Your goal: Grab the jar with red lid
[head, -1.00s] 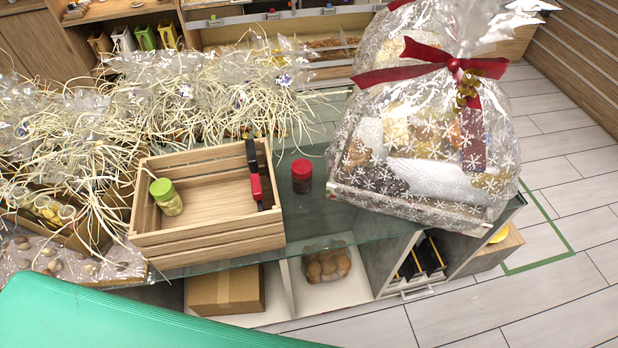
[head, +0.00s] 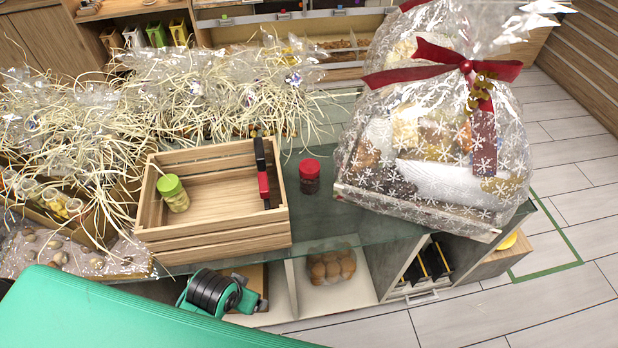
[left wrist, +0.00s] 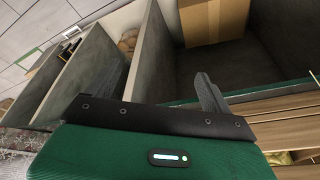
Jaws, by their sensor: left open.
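The jar with the red lid (head: 310,176) stands upright on the glass counter top, just right of the wooden crate (head: 215,243). Its body is dark, and nothing holds it. My left gripper (left wrist: 163,92) is open and empty in the left wrist view, facing the shelf compartments below the counter. In the head view my green and black left arm shows low in front of the crate, apart from the jar. The jar is not seen in the left wrist view. My right gripper is not in view.
A jar with a green lid (head: 173,193) and dark and red items (head: 263,173) are in the crate. A large wrapped hamper (head: 430,160) stands right of the red-lidded jar. Straw-filled bags crowd the left. A cardboard box (left wrist: 213,20) sits on the shelf below.

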